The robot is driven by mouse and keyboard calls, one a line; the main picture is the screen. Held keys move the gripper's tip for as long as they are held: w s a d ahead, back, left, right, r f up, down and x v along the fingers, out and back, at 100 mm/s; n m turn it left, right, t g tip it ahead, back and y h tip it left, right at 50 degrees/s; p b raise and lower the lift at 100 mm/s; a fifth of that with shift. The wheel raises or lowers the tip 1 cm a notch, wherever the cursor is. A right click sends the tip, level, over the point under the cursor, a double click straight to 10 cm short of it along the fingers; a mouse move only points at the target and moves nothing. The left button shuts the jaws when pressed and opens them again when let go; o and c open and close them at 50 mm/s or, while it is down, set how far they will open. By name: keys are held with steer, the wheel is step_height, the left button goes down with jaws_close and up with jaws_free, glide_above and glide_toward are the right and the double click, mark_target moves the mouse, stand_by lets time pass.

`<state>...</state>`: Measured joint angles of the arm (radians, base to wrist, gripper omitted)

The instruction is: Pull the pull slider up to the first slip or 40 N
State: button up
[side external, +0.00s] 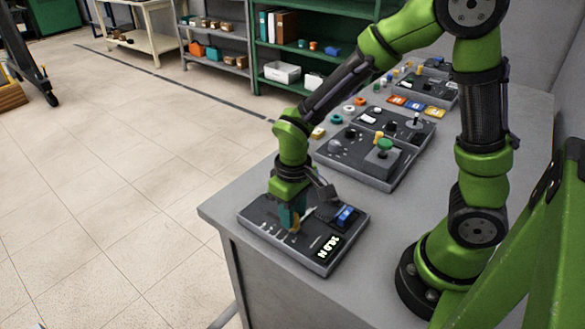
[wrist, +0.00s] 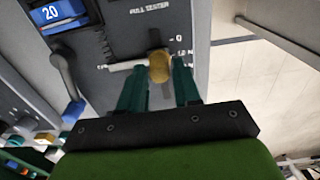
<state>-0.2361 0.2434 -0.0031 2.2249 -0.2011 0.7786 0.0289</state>
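The pull tester panel (side external: 258,212) lies flat near the table's front left corner; its label and a 0 mark show in the wrist view (wrist: 112,35). The pull slider has a round yellow knob (wrist: 159,66) standing in a dark slot, near the 0 mark. My gripper (side external: 294,222) points down over the panel. In the wrist view, my gripper's teal fingers (wrist: 159,75) stand on either side of the knob and appear closed against it. The slot under my fingers is partly hidden.
A blue piece (side external: 346,214) marked 20 in the wrist view (wrist: 60,12) and a grey lever (wrist: 66,78) sit beside the slider. Another panel with a green knob (side external: 385,145) stands behind. The table's left edge is close.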

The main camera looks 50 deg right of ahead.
steer(key=shift+o, duration=0.8)
steer(key=shift+r, duration=3.5)
steer(key=shift+s+f, duration=0.1)
steer(key=shift+f, duration=0.05)
steer(key=s+d+r+m+t+y, duration=0.1)
steer(key=s+d+r+m+t, duration=0.1)
steer(key=r, duration=0.4)
steer(key=s+d+r+m+t+y, duration=0.1)
steer(key=s+d+r+m+t, duration=0.1)
steer(key=s+r+t, duration=0.3)
steer(key=shift+r, duration=0.65)
steer(key=shift+c, duration=0.3)
